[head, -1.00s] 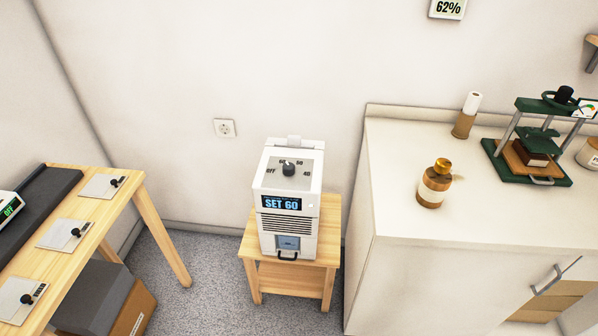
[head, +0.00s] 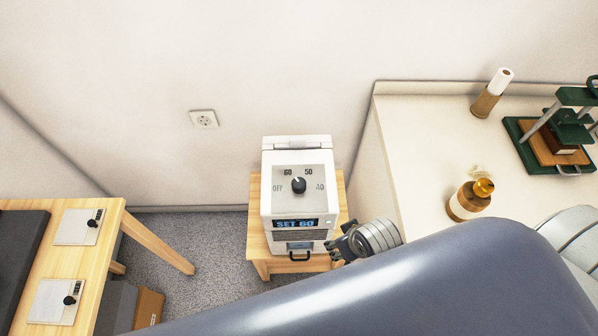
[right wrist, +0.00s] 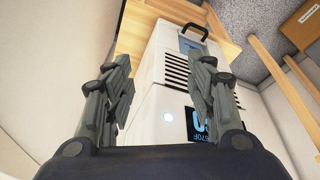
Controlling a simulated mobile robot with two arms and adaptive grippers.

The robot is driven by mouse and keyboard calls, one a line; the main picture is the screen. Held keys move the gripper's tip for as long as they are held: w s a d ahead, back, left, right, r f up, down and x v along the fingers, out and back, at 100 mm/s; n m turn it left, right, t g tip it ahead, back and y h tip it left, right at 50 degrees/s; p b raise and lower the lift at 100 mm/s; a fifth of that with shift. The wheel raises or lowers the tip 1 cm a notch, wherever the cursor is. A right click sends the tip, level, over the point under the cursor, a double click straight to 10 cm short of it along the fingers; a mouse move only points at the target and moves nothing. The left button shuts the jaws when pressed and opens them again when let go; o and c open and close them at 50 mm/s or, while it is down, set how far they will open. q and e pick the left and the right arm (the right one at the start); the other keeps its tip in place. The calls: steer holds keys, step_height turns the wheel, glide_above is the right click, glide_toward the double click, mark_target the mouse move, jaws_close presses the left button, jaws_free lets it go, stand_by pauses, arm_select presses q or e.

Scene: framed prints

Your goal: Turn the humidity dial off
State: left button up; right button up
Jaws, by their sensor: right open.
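The humidity dial (head: 298,185) is a black knob on top of the white humidifier box (head: 297,215). Marks OFF, 60, 50 and 40 surround it, and its pointer appears to face 60. The blue display (head: 295,223) reads SET 60. My right gripper (head: 342,246) is at the box's lower front right corner, below and apart from the dial. In the right wrist view its open fingers (right wrist: 160,92) stand either side of the box's front (right wrist: 165,75), with nothing held. The dial is hidden there. My left gripper is not in view.
The box stands on a small wooden stool (head: 254,235). A white counter (head: 430,130) at the right carries a brown bottle (head: 468,200) and a green press (head: 560,130). A wooden table (head: 105,235) with switch plates is at the left.

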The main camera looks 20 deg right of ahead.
steer(key=w+a+r+n+t+p, duration=0.15)
steer(key=w+r+t, duration=0.45)
steer(key=w+r, duration=0.65)
steer(key=w+a+r+n+t, duration=0.2)
steer(key=w+r+t, duration=0.6)
steer(key=r, duration=0.8)
steer(key=w+a+r+n+t+y, duration=0.2)
steer(key=a+r+n+y, duration=0.75)
steer(key=r, duration=0.45)
steer(key=s+a+r+n+g+y, duration=0.2)
steer(key=s+a+n+g+y, duration=0.5)
steer(key=a+n+g+y, duration=0.55)
steer(key=n+g+h, duration=0.7)
steer(key=n+h, duration=0.3)
steer(key=h, duration=1.2)
glide_toward(299, 182)
steer(key=shift+m, duration=0.25)
step_height(299, 182, down, 7)
steer(key=p, duration=0.3)
steer(key=shift+f, duration=0.15)
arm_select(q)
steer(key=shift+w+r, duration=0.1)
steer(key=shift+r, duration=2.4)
arm_select(e)
steer(key=shift+f, duration=0.75)
